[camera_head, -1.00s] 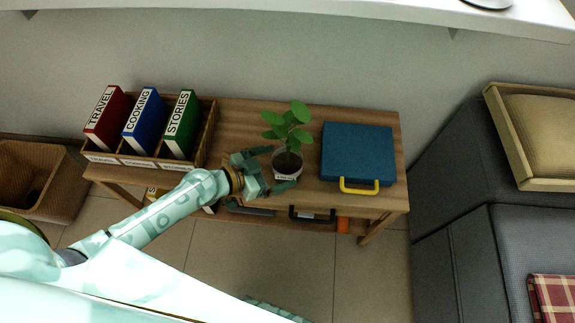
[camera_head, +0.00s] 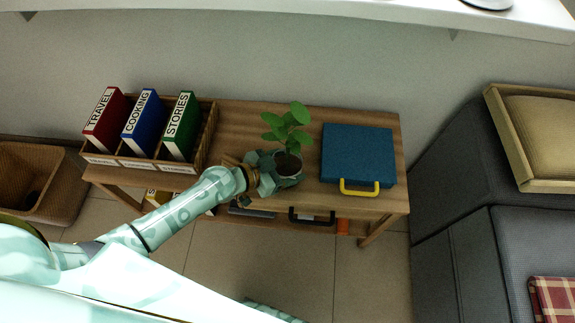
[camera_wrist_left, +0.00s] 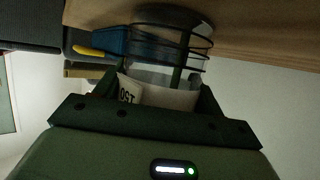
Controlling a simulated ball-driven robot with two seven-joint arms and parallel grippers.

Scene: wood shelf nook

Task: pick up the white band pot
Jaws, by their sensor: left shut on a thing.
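The white band pot (camera_head: 289,166) holds a green leafy plant (camera_head: 287,127) and stands upright at the front middle of the wooden shelf top. My left gripper (camera_head: 281,172) is shut on the pot, reaching in from the left, and covers part of its side. In the left wrist view the pot (camera_wrist_left: 170,94) sits between the fingers, with a pale label and dark lines around its grey upper part. I cannot tell if the pot's base touches the shelf. My right gripper is not in view.
A blue case (camera_head: 357,153) with a yellow handle lies right of the pot. A wooden organizer (camera_head: 205,140) with red, blue and green binders stands left. A white ledge (camera_head: 380,12) runs above. A grey sofa (camera_head: 455,165) stands right. The shelf top behind the plant is clear.

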